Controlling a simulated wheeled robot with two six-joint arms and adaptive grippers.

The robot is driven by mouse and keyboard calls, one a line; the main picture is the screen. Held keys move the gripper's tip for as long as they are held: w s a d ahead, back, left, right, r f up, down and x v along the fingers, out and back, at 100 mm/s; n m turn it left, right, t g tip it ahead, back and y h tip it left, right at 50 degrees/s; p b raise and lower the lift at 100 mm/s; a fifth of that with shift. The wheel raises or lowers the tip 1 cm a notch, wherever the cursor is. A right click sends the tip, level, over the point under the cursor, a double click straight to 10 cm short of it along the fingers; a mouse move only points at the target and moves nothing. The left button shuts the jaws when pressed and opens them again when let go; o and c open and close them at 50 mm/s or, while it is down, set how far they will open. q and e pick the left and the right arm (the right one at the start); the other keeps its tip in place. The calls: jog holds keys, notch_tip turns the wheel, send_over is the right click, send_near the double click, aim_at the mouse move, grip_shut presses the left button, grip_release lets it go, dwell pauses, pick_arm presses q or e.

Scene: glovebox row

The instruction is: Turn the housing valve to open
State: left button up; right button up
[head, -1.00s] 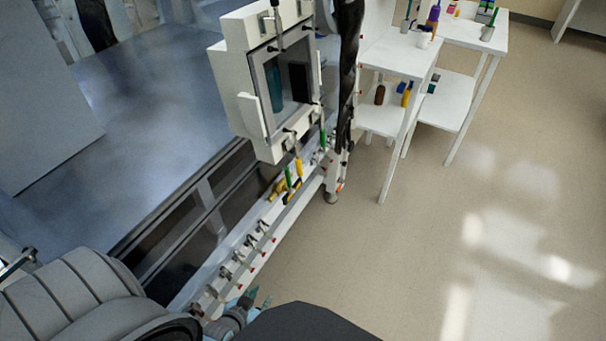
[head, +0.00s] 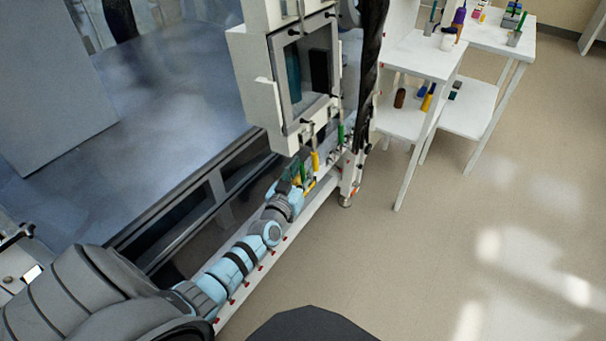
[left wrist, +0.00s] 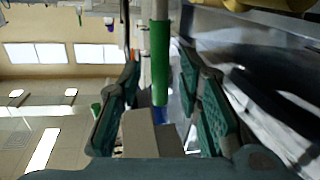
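My left gripper (head: 297,182) is just below the front of the white glovebox housing (head: 262,105). In the left wrist view the gripper (left wrist: 160,85) is open, its two green-padded fingers apart on either side of a green valve handle (left wrist: 160,60). I see gaps between the pads and the handle. In the head view a green handle (head: 303,170) shows right at the gripper, with a yellow handle (head: 315,160) just right of it and another green handle (head: 340,133) farther right. I cannot tell which handle is the housing valve. My right gripper is not in view.
A white rail (head: 290,232) with red-tipped fittings runs under my left arm. A dark hose (head: 368,75) hangs right of the housing. White tables (head: 420,55) with bottles stand at the back right. The floor (head: 430,260) at right is clear.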

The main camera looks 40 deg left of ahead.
pick_arm(q)
jog(key=shift+w, duration=0.15)
grip_shut()
